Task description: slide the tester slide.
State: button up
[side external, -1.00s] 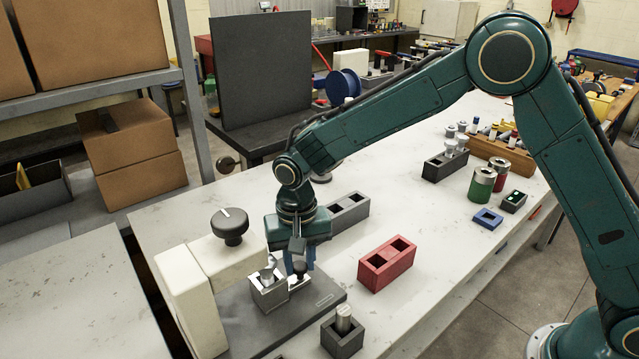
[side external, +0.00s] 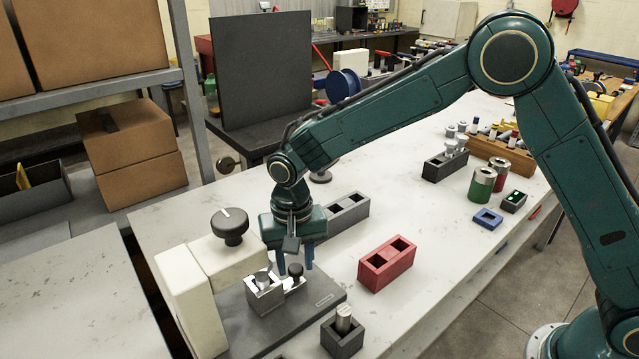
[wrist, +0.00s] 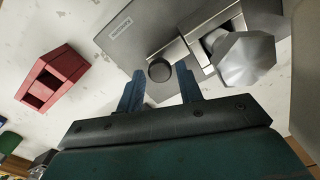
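The tester has an off-white body (side external: 205,268) with a large black dial and a dark grey base plate (side external: 318,300). Its metal slide (side external: 263,296) sits on the plate and has a round black knob (side external: 296,270) on its right side. My gripper (side external: 295,265) is above the plate with its blue fingers pointing down, apart from each other. In the wrist view the black knob (wrist: 160,69) appears between and just beyond the open fingertips (wrist: 160,76). Nothing is held; whether a finger touches the knob cannot be told.
A red two-hole block (side external: 387,264) is right of the plate. A grey socket with a metal plug (side external: 343,333) stands in front. A grey block (side external: 348,212) is behind my gripper.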

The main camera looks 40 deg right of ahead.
notch_tip(320, 180, up, 13)
dwell(0.6)
jog(key=shift+o, duration=0.2)
jog(key=shift+r, duration=0.1)
jog(key=shift+o, duration=1)
jog(key=s+d+f+n+t+y, duration=0.1)
jog(key=d+n+y, duration=0.3)
jog(key=n, duration=1.4)
jog(key=shift+s+d+t, duration=0.4)
jog(key=shift+s+d, duration=0.25)
jog(key=shift+d, duration=0.1)
jog(key=shift+f, duration=0.15)
jog(key=x, duration=1.3)
jog(key=shift+a+f, duration=0.25)
jog(key=shift+c, duration=0.4)
